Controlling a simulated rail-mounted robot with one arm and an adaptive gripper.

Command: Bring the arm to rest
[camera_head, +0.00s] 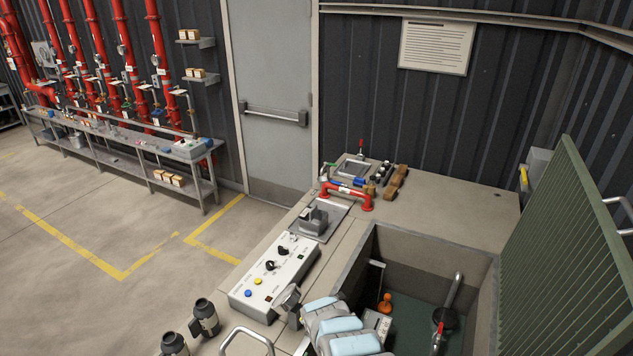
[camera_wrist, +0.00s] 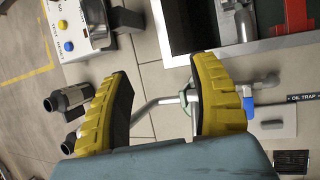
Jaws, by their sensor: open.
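My gripper (camera_wrist: 162,76) shows in the wrist view with its two yellow, black-lined fingers spread wide apart. Nothing appears held between them. A bent metal pipe with a greenish ring (camera_wrist: 188,101) shows in the gap, seemingly beyond the fingers; its distance is hard to judge. My arm (camera_head: 342,333), grey with pale blue covers, shows at the bottom of the head view, in front of the open pit. My gripper's fingers cannot be made out in that view.
The control panel (camera_head: 275,275) stands left of my arm, with dark fittings (camera_head: 205,318) nearby. The open pit (camera_head: 415,285) holds pipes and an orange float. A raised green grate (camera_head: 575,245) stands at right. A red pipe (camera_head: 345,194) lies on the bench behind.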

